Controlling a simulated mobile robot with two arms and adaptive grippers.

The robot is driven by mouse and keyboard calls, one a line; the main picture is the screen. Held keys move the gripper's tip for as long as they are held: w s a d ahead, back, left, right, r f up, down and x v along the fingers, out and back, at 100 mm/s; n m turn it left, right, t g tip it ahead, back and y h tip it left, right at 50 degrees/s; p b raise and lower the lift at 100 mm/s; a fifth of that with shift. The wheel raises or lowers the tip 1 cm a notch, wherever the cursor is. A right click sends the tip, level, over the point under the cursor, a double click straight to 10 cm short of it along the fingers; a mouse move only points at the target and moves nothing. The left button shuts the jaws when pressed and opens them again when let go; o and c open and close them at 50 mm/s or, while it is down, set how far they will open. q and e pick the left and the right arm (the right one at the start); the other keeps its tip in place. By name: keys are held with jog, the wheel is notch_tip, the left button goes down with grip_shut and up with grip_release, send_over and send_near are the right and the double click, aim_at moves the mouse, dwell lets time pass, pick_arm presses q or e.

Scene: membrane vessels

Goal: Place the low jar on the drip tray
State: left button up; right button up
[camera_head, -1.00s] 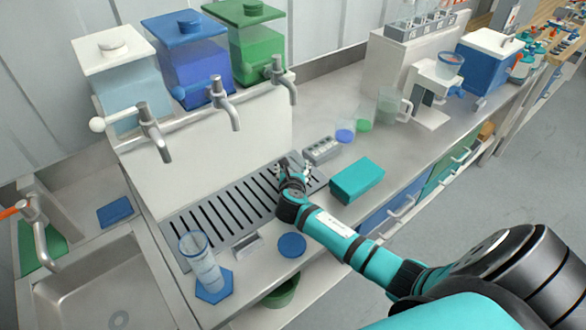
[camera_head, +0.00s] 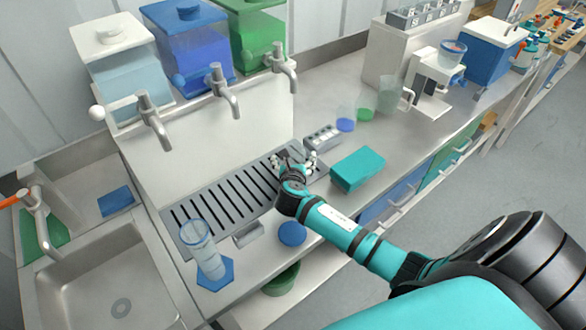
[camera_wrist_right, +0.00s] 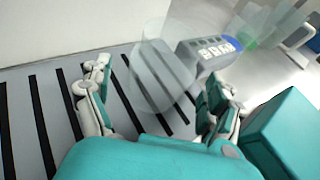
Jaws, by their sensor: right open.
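The drip tray (camera_head: 187,232) is a grey slotted plate below the three taps. My right gripper (camera_head: 293,160) is over its right end. In the right wrist view the gripper (camera_wrist_right: 160,100) is open, with one finger on each side. A clear round vessel, which looks like the low jar (camera_wrist_right: 160,72), shows between and just beyond the fingertips, over the tray's slots. Both fingers look clear of it. Its base contact is hard to make out through the clear wall. In the head view the jar is too faint to tell apart from the gripper. My left gripper is not in view.
A teal box (camera_head: 357,168) stands right of the gripper, and a grey block with buttons (camera_head: 322,137) behind it. A tall clear cylinder (camera_head: 203,245) stands at the tray's front left. A blue disc (camera_head: 292,233) lies in front. Taps (camera_head: 226,103) overhang the tray.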

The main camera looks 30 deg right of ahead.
jog(key=v, duration=1)
